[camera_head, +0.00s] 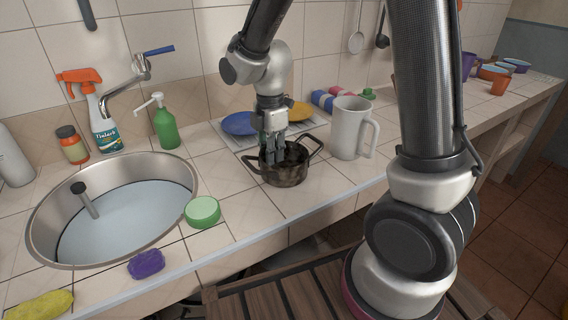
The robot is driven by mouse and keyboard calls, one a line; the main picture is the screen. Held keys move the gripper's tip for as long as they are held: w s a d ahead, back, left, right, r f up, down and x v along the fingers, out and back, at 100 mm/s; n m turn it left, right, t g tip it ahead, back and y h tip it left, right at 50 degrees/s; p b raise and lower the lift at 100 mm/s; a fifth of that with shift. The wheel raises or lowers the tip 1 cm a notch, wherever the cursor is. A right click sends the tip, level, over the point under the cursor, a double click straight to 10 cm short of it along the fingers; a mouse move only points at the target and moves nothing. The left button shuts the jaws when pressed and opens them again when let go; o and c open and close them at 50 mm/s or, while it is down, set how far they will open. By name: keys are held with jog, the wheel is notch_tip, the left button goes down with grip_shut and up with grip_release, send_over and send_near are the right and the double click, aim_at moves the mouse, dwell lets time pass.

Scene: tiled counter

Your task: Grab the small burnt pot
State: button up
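The small burnt pot (287,174) stands on the tiled counter to the right of the sink. It is dark and stained, with a looped handle on each side. My gripper (272,158) points down over the pot, with its fingers at or inside the left part of the opening. The fingertips are partly hidden by the pot's near wall, so I cannot tell whether they touch or grip it.
A white pitcher (348,128) stands close to the pot's right. Blue and yellow plates (238,123) lie behind it. The sink (45,222), a green round tub (202,211) and a green soap bottle (166,128) are to the left. The counter edge runs in front.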

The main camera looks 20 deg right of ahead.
grip_shut()
